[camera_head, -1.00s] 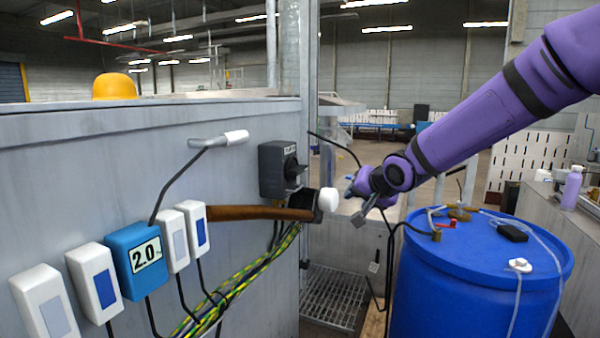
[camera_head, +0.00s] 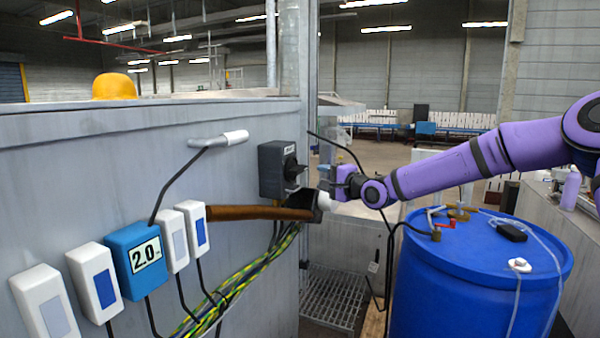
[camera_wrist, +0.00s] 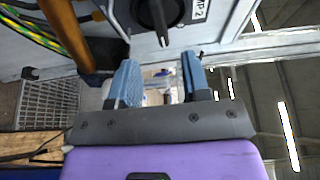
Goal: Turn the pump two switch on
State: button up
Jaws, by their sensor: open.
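The pump switch is a dark grey box (camera_head: 272,170) on the metal panel's right end, with a black rotary knob (camera_head: 292,168) on its right face. In the wrist view the knob (camera_wrist: 158,14) is at the top, beside a white label (camera_wrist: 200,10) that seems to read "P2". My gripper (camera_head: 328,174) is just right of the switch, pointing left at it. In the wrist view its two blue fingers (camera_wrist: 158,78) are apart with nothing between them. The knob's handle lies ahead of the gap between them, not visibly touched.
A black cable (camera_head: 335,143) hangs nearby. A blue drum (camera_head: 450,285) stands below my arm. Open floor lies behind.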

aim_at(302, 171)
jog(key=x, duration=1)
jog(key=shift+w, duration=0.1)
grip_shut()
